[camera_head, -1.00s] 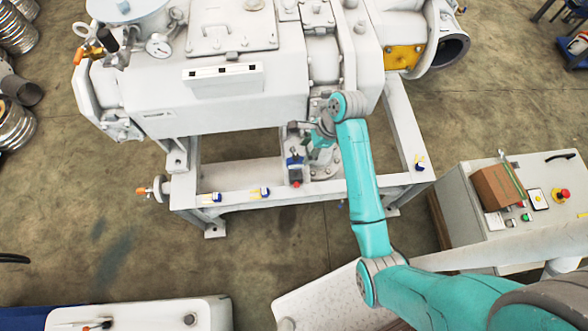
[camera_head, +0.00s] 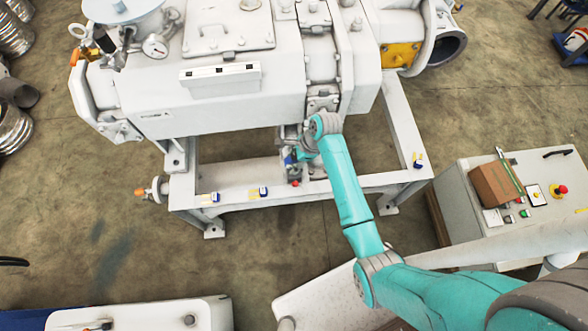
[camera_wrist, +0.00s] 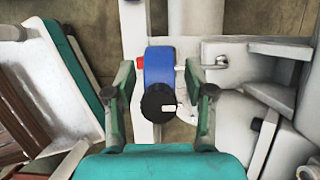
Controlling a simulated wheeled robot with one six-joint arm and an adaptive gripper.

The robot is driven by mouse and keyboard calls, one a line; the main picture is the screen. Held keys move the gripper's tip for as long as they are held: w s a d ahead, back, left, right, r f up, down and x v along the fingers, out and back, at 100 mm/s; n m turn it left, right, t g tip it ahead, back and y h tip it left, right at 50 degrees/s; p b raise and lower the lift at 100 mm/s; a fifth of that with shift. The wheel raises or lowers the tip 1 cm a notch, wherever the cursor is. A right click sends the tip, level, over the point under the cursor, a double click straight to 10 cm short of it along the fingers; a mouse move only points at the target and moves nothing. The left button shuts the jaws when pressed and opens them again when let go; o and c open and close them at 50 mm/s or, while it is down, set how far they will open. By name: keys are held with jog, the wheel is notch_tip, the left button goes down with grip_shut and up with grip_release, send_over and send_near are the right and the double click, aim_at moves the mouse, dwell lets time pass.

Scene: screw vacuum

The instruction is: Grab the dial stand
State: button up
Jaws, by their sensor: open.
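The dial stand (camera_wrist: 159,66) looks like a blue upright block with a round black dial on its near face in the wrist view. It stands between the two fingers of my gripper (camera_wrist: 159,78), which are spread to its left and right. My gripper is open, and a gap seems to show on each side. In the head view the dial stand (camera_head: 289,160) is a small blue piece on the machine's frame, mostly hidden by my gripper (camera_head: 303,156). The dial's reading is too small to tell.
The large white vacuum machine (camera_head: 215,95) rises just behind the stand. Its frame's front rail (camera_head: 235,197) carries small blue and yellow pieces. A control box (camera_head: 530,215) with a brown carton (camera_head: 492,184) stands at the right.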

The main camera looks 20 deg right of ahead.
grip_shut()
jog(key=shift+r, duration=0.1)
dwell(0.3)
